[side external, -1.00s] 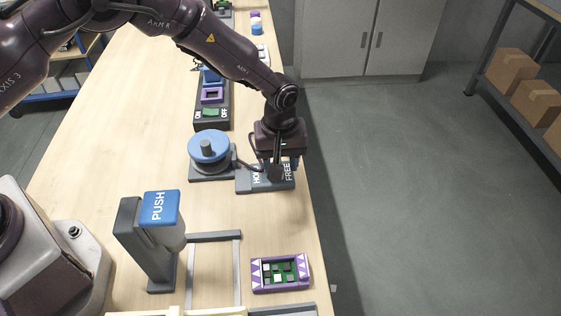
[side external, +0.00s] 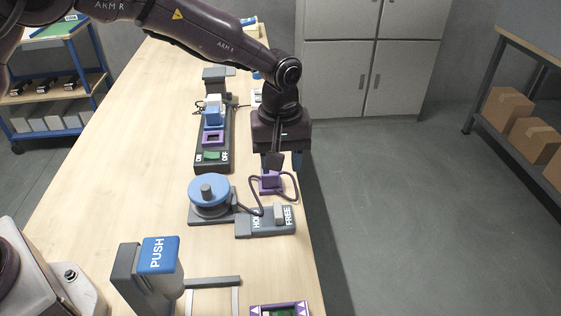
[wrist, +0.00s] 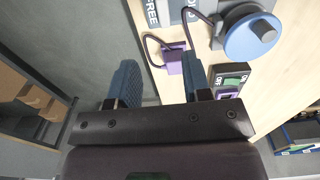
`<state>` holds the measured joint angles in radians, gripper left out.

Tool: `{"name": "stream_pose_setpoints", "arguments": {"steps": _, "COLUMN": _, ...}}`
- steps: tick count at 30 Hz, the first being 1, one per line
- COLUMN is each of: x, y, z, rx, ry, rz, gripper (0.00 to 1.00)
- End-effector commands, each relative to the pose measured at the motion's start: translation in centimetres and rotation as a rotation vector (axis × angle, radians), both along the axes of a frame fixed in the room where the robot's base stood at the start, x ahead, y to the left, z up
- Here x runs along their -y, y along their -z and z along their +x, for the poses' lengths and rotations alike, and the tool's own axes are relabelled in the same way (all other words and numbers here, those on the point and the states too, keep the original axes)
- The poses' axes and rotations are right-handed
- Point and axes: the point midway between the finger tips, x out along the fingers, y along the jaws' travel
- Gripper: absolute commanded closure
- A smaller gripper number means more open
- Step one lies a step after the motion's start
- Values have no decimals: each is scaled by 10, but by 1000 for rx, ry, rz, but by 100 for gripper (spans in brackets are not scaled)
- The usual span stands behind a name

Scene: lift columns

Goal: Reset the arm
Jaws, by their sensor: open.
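My gripper (side external: 282,160) is at the right edge of the wooden table in the side view, above and just behind a small purple block (side external: 269,182) that a dark cable reaches. In the wrist view my gripper (wrist: 160,82) has its two blue fingers spread wide. The purple block (wrist: 174,62) shows beyond and between the fingers, with nothing held. The grey HOLD/FREE switch box (side external: 265,222) lies on the table in front, its lever toward the FREE side. Part of its lettering is hidden by the cable.
A blue round reel (side external: 209,193) stands left of the switch box. An ON/OFF panel (side external: 212,140) lies behind it. A blue PUSH button post (side external: 157,254) and a purple-rimmed tray (side external: 281,308) are at the front. Right of the table is open floor.

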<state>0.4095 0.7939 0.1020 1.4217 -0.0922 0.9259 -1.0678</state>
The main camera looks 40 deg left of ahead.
Motion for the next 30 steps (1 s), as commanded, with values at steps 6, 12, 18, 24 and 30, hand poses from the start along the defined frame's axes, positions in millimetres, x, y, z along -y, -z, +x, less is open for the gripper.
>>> {"name": "stream_pose_setpoints", "arguments": {"steps": 6, "x": 0, "y": 1, "z": 0, "rx": 0, "ry": 84, "rz": 2, "gripper": 55}}
{"name": "stream_pose_setpoints", "arguments": {"steps": 12, "x": -19, "y": -2, "z": -38, "rx": -66, "ry": 356, "rz": 14, "gripper": 55}}
{"name": "stream_pose_setpoints", "arguments": {"steps": 18, "x": -47, "y": -49, "z": -73, "rx": -37, "ry": 548, "rz": -5, "gripper": 55}}
{"name": "stream_pose_setpoints", "arguments": {"steps": 24, "x": -83, "y": -104, "z": -121, "rx": 44, "ry": 715, "rz": -8, "gripper": 55}}
{"name": "stream_pose_setpoints", "arguments": {"steps": 30, "x": -118, "y": -146, "z": -179, "rx": 156, "ry": 834, "rz": 27, "gripper": 55}}
